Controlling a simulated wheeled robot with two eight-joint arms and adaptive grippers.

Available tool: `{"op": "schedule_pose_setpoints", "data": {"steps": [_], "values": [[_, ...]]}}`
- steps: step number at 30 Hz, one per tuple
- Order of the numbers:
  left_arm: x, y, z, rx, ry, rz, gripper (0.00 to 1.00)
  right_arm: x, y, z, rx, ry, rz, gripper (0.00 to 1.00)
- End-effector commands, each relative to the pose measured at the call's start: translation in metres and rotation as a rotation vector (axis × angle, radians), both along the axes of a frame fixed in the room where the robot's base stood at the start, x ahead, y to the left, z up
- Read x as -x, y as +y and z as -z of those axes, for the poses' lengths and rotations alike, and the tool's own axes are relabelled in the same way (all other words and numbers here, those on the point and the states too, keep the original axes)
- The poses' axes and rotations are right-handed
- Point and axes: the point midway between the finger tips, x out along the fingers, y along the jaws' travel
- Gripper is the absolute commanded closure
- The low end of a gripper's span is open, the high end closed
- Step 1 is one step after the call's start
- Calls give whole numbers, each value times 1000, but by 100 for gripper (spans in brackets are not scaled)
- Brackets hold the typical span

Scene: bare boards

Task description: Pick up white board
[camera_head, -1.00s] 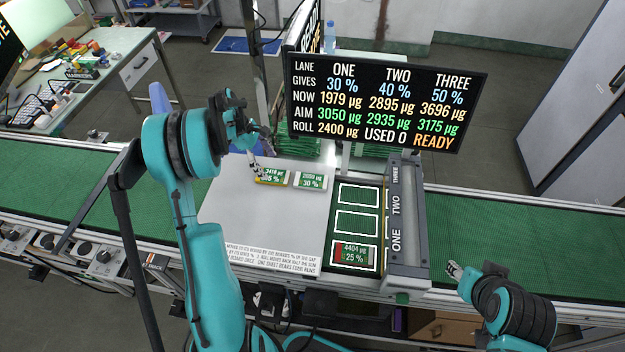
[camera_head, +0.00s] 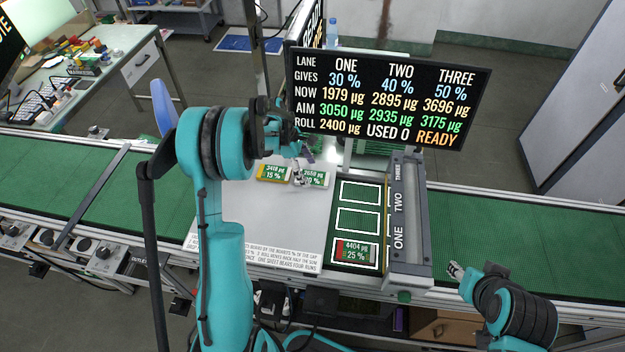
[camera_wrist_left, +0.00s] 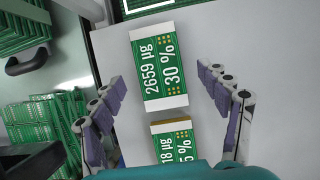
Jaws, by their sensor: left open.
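The white board (camera_head: 316,178), a green circuit board with white ends labelled 2659 µg and 30 %, lies flat on the grey sheet. It also shows in the left wrist view (camera_wrist_left: 158,68), upper middle. My left gripper (camera_head: 298,177) is open above the sheet, at this board's left edge in the head view. In the left wrist view its spread fingers (camera_wrist_left: 161,82) stand on either side of the board, apart from it. Part of the board is hidden by the gripper in the head view. My right gripper (camera_head: 455,270) is at lower right, too small to tell its opening.
A yellow-ended board (camera_head: 273,173) lies close beside the white one; it also shows below it in the wrist view (camera_wrist_left: 175,143). A red-ended board (camera_head: 352,251) lies in the nearest frame of the dark tray (camera_head: 336,222); two frames are empty. A display (camera_head: 390,100) stands behind.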

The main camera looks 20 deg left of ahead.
Motion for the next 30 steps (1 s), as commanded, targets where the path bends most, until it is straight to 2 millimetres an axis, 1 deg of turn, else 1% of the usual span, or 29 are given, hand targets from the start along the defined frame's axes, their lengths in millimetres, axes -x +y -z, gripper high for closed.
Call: {"op": "schedule_pose_setpoints", "data": {"steps": [1, 3, 10, 16, 17, 26, 30], "values": [[-1, -3, 10, 0, 0, 1, 24, 0, 0, 3, 0, 0, 0, 60], [-2, -5, 16, 0, -1, 0, 24, 0, 0, 4, 0, 0, 0, 60], [-2, -6, 17, 0, -1, -1, 24, 0, 0, 3, 0, 0, 0, 60], [-2, -6, 17, 0, -1, -1, 77, 0, 0, 3, 0, 0, 0, 60], [-2, -6, 17, 0, -1, -1, 79, 0, 0, 3, 0, 0, 0, 60], [-2, -6, 16, 0, 0, -1, 79, 0, 0, 3, 0, 0, 0, 60], [-2, -6, 9, 0, 0, -1, 79, 0, 0, 1, 0, 0, 0, 60]]}}
